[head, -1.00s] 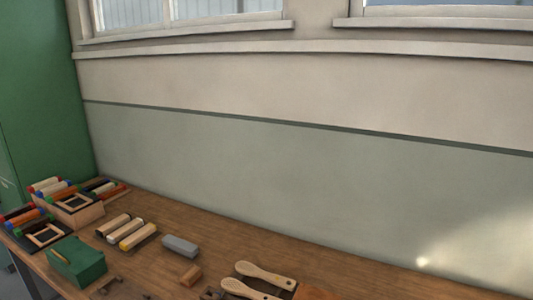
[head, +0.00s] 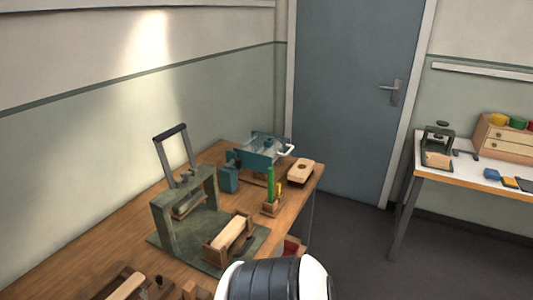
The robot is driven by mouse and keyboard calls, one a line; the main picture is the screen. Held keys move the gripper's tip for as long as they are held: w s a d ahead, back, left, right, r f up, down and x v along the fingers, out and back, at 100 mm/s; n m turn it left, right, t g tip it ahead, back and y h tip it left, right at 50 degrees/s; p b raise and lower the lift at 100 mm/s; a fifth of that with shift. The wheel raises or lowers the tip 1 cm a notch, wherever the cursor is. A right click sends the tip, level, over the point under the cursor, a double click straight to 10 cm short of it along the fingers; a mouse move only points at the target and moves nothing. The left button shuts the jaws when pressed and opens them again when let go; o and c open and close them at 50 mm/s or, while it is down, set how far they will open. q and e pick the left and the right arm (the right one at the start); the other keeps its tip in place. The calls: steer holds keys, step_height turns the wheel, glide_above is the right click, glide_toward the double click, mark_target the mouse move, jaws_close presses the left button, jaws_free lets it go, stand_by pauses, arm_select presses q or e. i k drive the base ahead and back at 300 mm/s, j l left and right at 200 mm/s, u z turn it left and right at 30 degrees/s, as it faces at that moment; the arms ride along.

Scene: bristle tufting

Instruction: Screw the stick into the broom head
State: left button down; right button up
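I cannot make out a broom stick in the head view. A pale wooden block (head: 301,171) with a small dark spot on top lies at the far right end of the wooden workbench (head: 115,253). It could be a broom head, but I cannot tell for sure. Neither gripper shows. A white and dark-banded part of my own body fills the bottom middle and hides the bench edge behind it.
A green press (head: 184,203) with a raised handle stands on the bench, a wooden tray (head: 229,236) beside it. Behind are a teal machine (head: 263,150) and a small stand with green and yellow parts (head: 271,192). A second bench (head: 458,178) stands right of the blue door (head: 358,90).

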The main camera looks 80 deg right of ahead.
mark_target(299, 175)
steer(key=z, duration=2.95)
